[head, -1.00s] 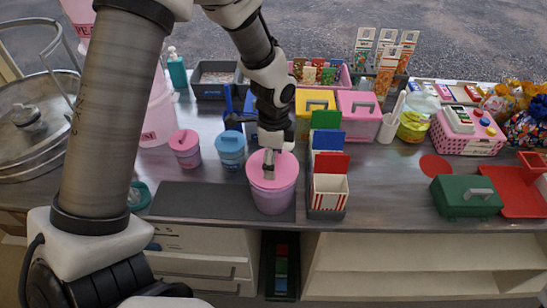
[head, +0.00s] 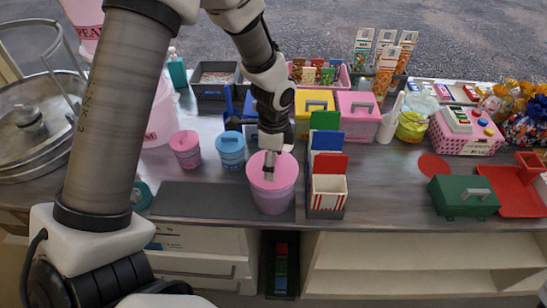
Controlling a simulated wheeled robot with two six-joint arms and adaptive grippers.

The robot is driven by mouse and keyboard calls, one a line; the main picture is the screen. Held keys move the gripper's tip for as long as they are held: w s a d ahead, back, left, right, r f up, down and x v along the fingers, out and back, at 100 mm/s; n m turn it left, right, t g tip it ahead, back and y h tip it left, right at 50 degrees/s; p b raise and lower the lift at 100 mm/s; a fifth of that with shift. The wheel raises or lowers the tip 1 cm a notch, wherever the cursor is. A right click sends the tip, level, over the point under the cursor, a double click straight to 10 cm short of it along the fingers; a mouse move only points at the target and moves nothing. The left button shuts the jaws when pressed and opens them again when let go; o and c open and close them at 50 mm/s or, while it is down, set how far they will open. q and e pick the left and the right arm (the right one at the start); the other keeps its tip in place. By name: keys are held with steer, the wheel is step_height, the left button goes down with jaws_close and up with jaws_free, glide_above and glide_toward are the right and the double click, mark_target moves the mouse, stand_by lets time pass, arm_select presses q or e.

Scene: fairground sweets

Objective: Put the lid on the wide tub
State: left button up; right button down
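The wide tub (head: 273,201) is pink-lilac and stands upright at the front of the counter, by the right end of a dark mat. Its pink lid (head: 285,171) lies over the tub's mouth and looks level; I cannot tell if it is fully seated. My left gripper (head: 269,175) points down onto the middle of the lid. Its fingers are close together and look shut on the lid's knob, which they hide. My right gripper is not in view.
A rack of striped boxes (head: 328,190) stands close right of the tub. A small pink tub (head: 186,150) and a blue tub (head: 231,151) stand behind left. The dark mat (head: 200,200) is clear. A green case (head: 464,198) is at the right.

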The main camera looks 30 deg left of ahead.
arm_select(q)
steer(key=shift+p, duration=0.35)
stand_by(0.4)
stand_by(0.3)
steer(key=o, duration=0.9)
step_height(320, 180, up, 7)
steer(key=p, duration=0.7)
jaws_close()
